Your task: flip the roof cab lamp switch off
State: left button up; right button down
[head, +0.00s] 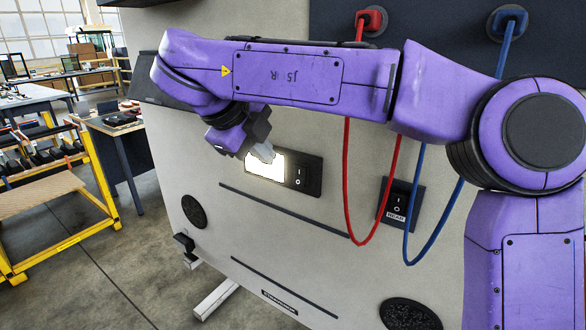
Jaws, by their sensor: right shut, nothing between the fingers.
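A dark switch plate (312,178) sits on the pale panel with a black rocker switch (298,177) on it. A lit white lamp (266,168) glows beside the rocker, on its left. No readable label shows on this plate. My right gripper (264,153) is shut and empty, its fingertips in front of the lamp's upper part, left of the rocker. I cannot tell whether it touches the panel. A second rocker switch (397,203), marked REAR, sits on its own dark plate further right and lower. My left gripper is not in view.
A red cable (347,185) and a blue cable (441,224) hang in loops from plugs at the top right, around the REAR switch. Dark strips (284,209) and round grilles (194,212) mark the panel. Workbenches and a yellow-framed rack (102,185) stand at left.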

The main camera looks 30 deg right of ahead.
jog(key=r, duration=0.1)
send_near(297, 183)
notch_tip(297, 183, down, 3)
jog(key=d, duration=0.2)
jog(key=w+d+f, duration=0.1)
jog(key=shift+f+y+p, duration=0.1)
jog(key=shift+y+p, duration=0.2)
jog(key=shift+p, duration=0.1)
jog(key=shift+w+d+f, duration=0.15)
jog(key=shift+d+f, duration=0.1)
jog(key=shift+d, duration=0.1)
